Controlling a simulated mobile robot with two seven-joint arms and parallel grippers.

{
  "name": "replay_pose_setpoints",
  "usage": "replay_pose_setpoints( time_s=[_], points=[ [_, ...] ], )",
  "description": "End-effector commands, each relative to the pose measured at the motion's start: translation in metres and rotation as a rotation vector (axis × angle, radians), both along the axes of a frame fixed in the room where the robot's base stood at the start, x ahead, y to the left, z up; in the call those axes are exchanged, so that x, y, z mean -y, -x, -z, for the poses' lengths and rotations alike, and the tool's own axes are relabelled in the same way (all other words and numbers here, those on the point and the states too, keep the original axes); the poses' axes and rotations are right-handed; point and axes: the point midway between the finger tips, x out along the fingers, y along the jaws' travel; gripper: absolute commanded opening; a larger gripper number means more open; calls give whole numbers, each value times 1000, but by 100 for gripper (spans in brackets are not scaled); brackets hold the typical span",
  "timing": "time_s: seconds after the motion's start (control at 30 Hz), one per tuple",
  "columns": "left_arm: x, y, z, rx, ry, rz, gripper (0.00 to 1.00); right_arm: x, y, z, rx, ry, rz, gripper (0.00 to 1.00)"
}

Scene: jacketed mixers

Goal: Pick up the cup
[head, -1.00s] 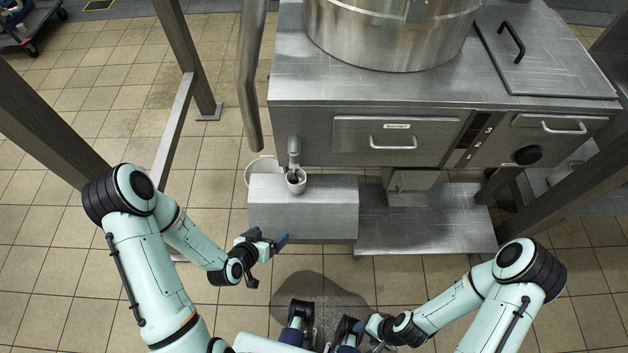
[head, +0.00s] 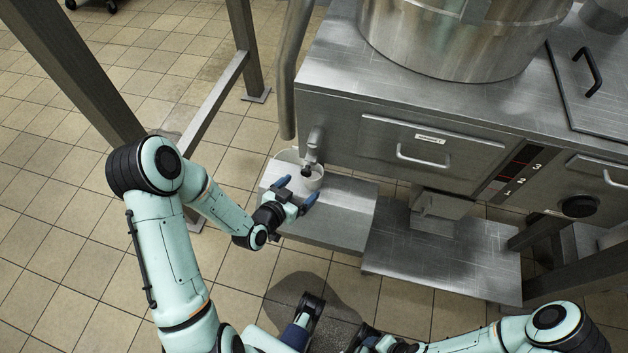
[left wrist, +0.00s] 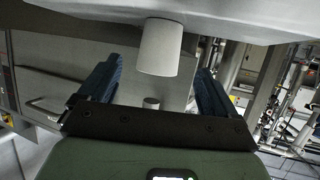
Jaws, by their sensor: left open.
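The white cup (head: 313,180) stands on the metal step (head: 345,213) under the spout (head: 314,145). In the left wrist view, which looks upside down, the cup (left wrist: 159,50) appears between the fingers' directions, beyond their tips. My left gripper (head: 297,192) is open, its dark blue fingers spread just in front of the cup; I cannot tell whether they touch it. The fingers (left wrist: 153,82) also show in the left wrist view, with nothing held. My right gripper (head: 368,338) is low at the bottom edge, partly hidden, its jaws unclear.
The steel cabinet (head: 400,118) with a drawer and large pot (head: 465,40) stands behind. A metal post (head: 246,50) and slanted pipe (head: 292,70) rise at left. A dark wet patch (head: 300,288) lies on the tiled floor.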

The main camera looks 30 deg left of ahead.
Motion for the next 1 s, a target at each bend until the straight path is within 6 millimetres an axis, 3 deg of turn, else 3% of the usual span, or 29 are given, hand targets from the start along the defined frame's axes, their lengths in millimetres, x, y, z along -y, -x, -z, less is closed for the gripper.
replay_pose_setpoints(
  time_s=[0.1, 0.37, 0.6, 0.9, 0.93, 1.0],
  points=[
    [1, -17, 6, 1, 0, 1, 91, 0, -1, 0, 3, 0, 0, 55],
    [3, -35, 13, 1, 0, 0, 91, 0, -1, 1, 4, 0, 0, 55],
    [5, -67, 25, 1, 0, 0, 91, 0, -2, 4, 8, 1, 2, 55],
    [6, -74, 27, 0, 0, -1, 91, 0, -3, 4, 10, 2, 2, 55],
    [6, -74, 27, 0, 0, -1, 88, 0, -3, 4, 9, 1, 2, 55],
    [6, -74, 27, 0, 0, -1, 65, 0, -3, 4, 10, 2, 2, 55]
  ],
)
